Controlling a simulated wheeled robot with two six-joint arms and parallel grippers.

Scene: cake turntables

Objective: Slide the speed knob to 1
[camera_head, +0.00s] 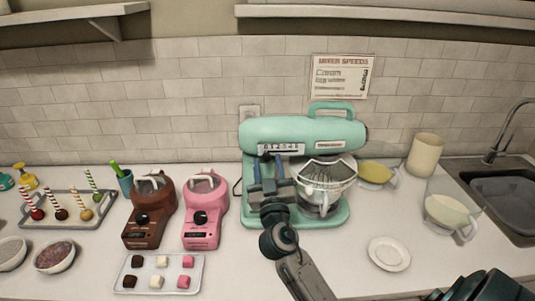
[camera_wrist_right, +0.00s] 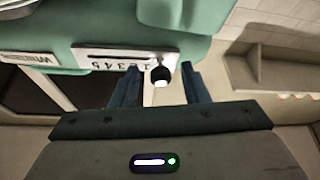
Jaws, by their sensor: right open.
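The teal stand mixer (camera_head: 300,130) stands at the back of the counter. Its white speed scale (camera_head: 281,148) with a row of numbers is on the head's side; it also shows, turned around, in the right wrist view (camera_wrist_right: 110,58). The speed knob (camera_wrist_right: 160,76), dark with a pale end, is near the scale's right end in that view, the left end in the head view. The exact number at it cannot be read. My right gripper (camera_head: 268,163) is open, its blue fingers on either side of the knob (camera_wrist_right: 160,86), with visible gaps. My left gripper is not in view.
The mixer's glass bowl (camera_head: 325,182) is right of my right gripper. Brown (camera_head: 149,212) and pink (camera_head: 205,213) small machines stand left. A saucer (camera_head: 389,252) and a pitcher (camera_head: 449,210) are right, before the sink (camera_head: 505,195). A mixer-speeds sign (camera_head: 341,76) hangs on the wall.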

